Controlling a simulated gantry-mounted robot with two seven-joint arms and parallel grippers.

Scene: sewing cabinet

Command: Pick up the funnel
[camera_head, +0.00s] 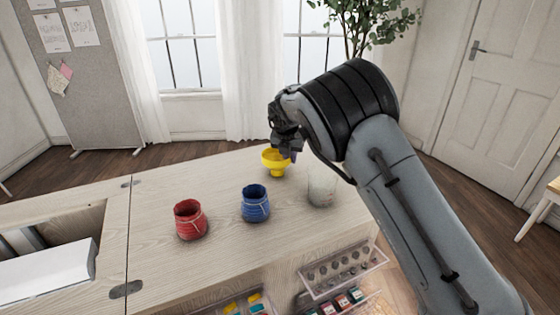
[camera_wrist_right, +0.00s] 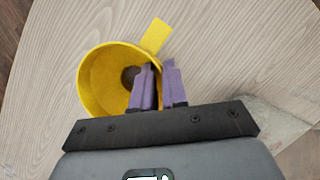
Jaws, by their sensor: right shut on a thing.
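A yellow funnel (camera_head: 275,163) stands on the far part of the wooden cabinet top, wide mouth up. In the right wrist view the yellow funnel (camera_wrist_right: 100,75) shows its open mouth and a flat tab at its rim. My right gripper (camera_head: 293,153) is at the funnel's right side. In the wrist view its purple fingers (camera_wrist_right: 157,75) are shut on the funnel's wall, one finger inside the mouth and one outside. I cannot tell whether the funnel's spout touches the top. My left gripper is not in view.
A blue woven pot (camera_head: 255,203), a red woven pot (camera_head: 190,219) and a clear jar (camera_head: 322,187) stand on the cabinet top (camera_head: 150,262). Clear trays (camera_head: 343,271) of small items sit below its front edge. The top's left part is open, with a white machine part (camera_head: 45,268).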

